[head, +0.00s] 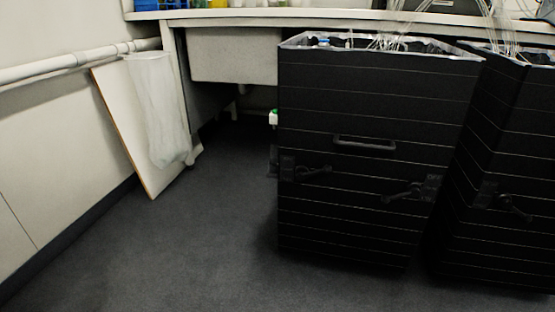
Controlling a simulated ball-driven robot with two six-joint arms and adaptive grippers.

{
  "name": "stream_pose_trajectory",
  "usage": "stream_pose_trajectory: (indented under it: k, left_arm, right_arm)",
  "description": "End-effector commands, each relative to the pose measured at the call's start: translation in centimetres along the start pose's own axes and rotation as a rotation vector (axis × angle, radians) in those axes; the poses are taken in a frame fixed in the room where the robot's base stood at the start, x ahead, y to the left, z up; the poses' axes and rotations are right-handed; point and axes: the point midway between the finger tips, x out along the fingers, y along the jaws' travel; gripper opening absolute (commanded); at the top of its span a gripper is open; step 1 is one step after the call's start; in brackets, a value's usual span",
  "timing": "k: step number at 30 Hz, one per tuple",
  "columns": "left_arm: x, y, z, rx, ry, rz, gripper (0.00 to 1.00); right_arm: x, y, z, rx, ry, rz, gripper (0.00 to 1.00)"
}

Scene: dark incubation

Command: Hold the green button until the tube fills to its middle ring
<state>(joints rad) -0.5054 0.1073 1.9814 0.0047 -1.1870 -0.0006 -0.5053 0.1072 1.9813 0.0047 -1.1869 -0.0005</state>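A small white piece with a green top (273,117) shows at the left edge of the front black box. It may be the green button, but it is too small to tell. No tube with a middle ring can be made out. Several thin clear lines (392,38) rise from the open top of the front box. Neither of my grippers is in the head view.
The front black box (375,230) with a handle (365,143) stands on the dark floor (205,240), beside a second black box (507,150). A bench (225,14) runs behind. A clear bag (157,110) hangs by a leaning board (118,115). Floor at front left is clear.

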Motion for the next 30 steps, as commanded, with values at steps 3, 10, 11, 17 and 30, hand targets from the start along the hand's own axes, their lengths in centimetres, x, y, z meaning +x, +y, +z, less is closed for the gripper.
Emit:
stream_pose_trajectory:
  k: [3, 10, 11, 17, 30]
  left_arm:
    - [0.02, 0.00, 0.00, 0.000, 0.000, 0.000, 0.40]
    - [0.03, 0.00, 0.01, 0.000, 0.000, 0.000, 0.28]
    - [0.03, 0.00, 0.01, 0.000, 0.000, 0.000, 0.24]
    - [0.04, 0.00, 0.02, 0.000, -0.001, 0.000, 0.00]
    - [0.04, 0.01, 0.03, 0.000, -0.001, 0.000, 0.00]
  right_arm:
    - [0.02, 0.00, 0.00, 0.000, 0.000, 0.000, 0.37]
    - [0.03, 0.00, 0.00, 0.000, 0.000, 0.000, 0.37]
    - [0.03, -0.01, 0.00, 0.000, 0.000, 0.000, 0.37]
    - [0.04, -0.02, 0.00, 0.000, 0.000, 0.000, 0.37]
    - [0.05, -0.02, 0.01, 0.000, 0.000, 0.000, 0.37]
